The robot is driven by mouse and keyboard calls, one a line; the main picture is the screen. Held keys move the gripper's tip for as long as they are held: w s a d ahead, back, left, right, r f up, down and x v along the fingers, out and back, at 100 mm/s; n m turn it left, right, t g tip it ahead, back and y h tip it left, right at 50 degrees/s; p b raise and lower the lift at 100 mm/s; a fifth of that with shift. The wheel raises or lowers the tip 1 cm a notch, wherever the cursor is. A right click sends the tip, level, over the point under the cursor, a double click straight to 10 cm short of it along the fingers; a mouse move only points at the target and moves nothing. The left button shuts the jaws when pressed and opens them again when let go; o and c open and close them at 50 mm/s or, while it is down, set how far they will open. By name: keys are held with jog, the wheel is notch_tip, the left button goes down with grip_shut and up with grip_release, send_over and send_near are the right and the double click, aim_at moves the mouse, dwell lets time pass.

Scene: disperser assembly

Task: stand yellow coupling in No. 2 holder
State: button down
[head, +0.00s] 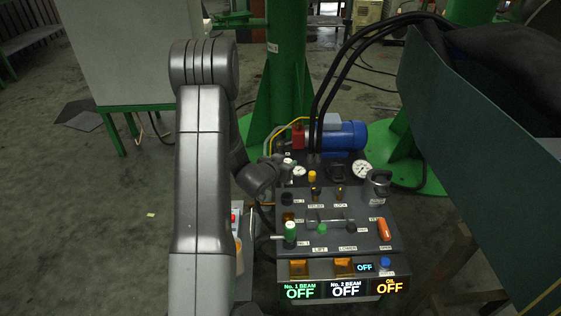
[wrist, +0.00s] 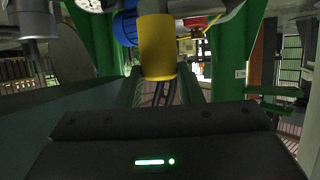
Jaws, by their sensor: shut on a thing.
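The yellow coupling (wrist: 157,45) shows large and close in the upper middle of the wrist view, with a grey part running out of the top of the picture. My gripper (wrist: 160,125) is shut on it; the dark housing with a green light fills the bottom of that view, and the fingertips are hard to make out. In the head view my gripper is mostly hidden behind my arm. A small yellow piece (head: 312,176) shows at the back of the control panel there. The No. 2 holder appears to be a dark socket (head: 287,199) at the panel's left; its label is too small to read surely.
The panel (head: 340,212) carries levers, an orange handle (head: 384,229), a green-and-white piece (head: 290,232) and gauges (head: 362,169). A blue motor (head: 343,135) and black hoses stand behind. A green sheet (head: 470,140) borders the right. Floor at the left is open.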

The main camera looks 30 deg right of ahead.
dwell(0.3)
jog(key=shift+f+b, duration=2.55)
jog(key=shift+f, duration=0.3)
jog(key=shift+f+b, duration=1.75)
jog(key=shift+f, duration=0.15)
jog(key=c, duration=0.9)
grip_release()
jog(key=shift+f, duration=0.1)
jog(key=p+v, duration=0.3)
jog(key=v, duration=1.1)
jog(key=shift+p, duration=0.3)
